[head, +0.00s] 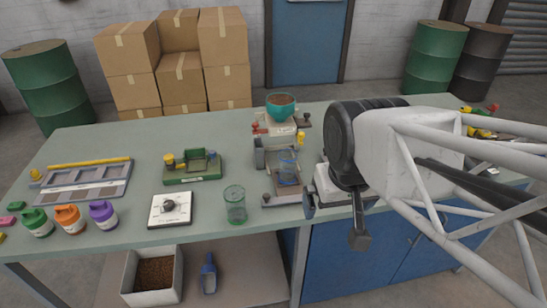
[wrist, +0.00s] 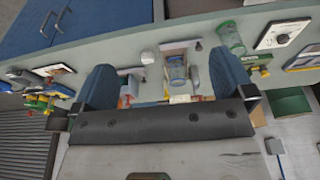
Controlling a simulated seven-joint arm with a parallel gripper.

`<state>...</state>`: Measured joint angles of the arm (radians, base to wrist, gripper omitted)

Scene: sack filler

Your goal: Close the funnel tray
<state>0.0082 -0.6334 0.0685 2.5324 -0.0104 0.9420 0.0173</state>
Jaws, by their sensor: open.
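The sack filler (head: 276,150) stands near the middle of the bench, with a teal bowl (head: 281,108) of brown material on top. Its low tray (head: 287,199) extends toward the front edge, and a clear bluish cup (head: 288,167) stands over it. The cup (wrist: 177,72) also shows in the wrist view between my blue fingers. My gripper (wrist: 164,68) is open, fingers wide apart, with nothing between them in its grasp. In the head view my arm reaches in from the right and hides the bench just right of the filler. Contact with the tray cannot be told.
A green-tinted glass (head: 235,205) stands close left of the tray, with a white dial box (head: 170,209) beyond it. A green fixture (head: 194,167) and coloured bottles (head: 68,219) stand farther left. Bench between them is clear.

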